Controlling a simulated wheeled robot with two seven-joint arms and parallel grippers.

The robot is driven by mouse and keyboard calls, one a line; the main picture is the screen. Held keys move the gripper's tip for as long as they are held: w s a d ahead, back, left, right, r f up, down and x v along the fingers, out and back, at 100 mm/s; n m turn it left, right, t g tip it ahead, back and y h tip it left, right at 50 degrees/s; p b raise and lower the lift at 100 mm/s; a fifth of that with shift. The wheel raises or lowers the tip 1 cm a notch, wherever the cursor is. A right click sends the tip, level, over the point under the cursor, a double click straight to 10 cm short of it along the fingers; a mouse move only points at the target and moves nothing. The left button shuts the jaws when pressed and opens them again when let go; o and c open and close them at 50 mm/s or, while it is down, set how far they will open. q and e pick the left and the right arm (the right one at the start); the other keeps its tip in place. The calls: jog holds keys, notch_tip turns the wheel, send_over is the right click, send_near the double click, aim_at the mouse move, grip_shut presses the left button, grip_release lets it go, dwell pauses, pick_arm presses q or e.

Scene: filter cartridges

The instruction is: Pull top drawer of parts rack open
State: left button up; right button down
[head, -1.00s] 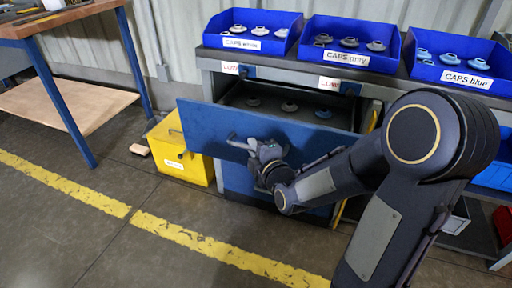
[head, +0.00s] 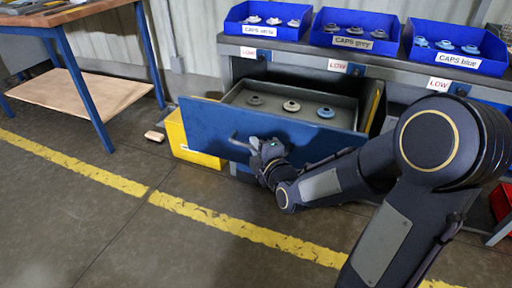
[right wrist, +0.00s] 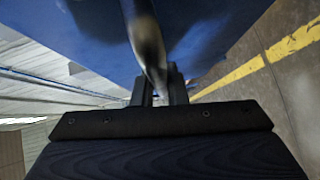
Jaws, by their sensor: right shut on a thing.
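The top drawer (head: 215,124) of the parts rack (head: 300,59) has a blue front and stands pulled out from the rack. Inside it lie a dark cap (head: 255,100), a pale cap (head: 291,106) and a blue cap (head: 326,113). My right gripper (head: 258,146) is at the drawer front, shut on the grey bar handle (head: 240,144). In the right wrist view the handle (right wrist: 147,45) runs between the fingers (right wrist: 158,88), with the blue drawer front behind it. My left gripper is out of view.
Blue bins of white (head: 240,28), grey (head: 332,44) and blue caps (head: 420,57) stand on the rack top. A yellow box (head: 190,150) is partly hidden behind the drawer's left end. A workbench (head: 62,16) stands at left.

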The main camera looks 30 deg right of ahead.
jog(key=c, duration=1.5)
grip_release()
jog(key=shift+o, duration=0.2)
jog(key=s+r+p, duration=0.1)
jog(key=s+p, duration=0.1)
jog(key=s, duration=0.5)
jog(key=shift+s+a, duration=0.25)
jog(key=shift+s, duration=0.1)
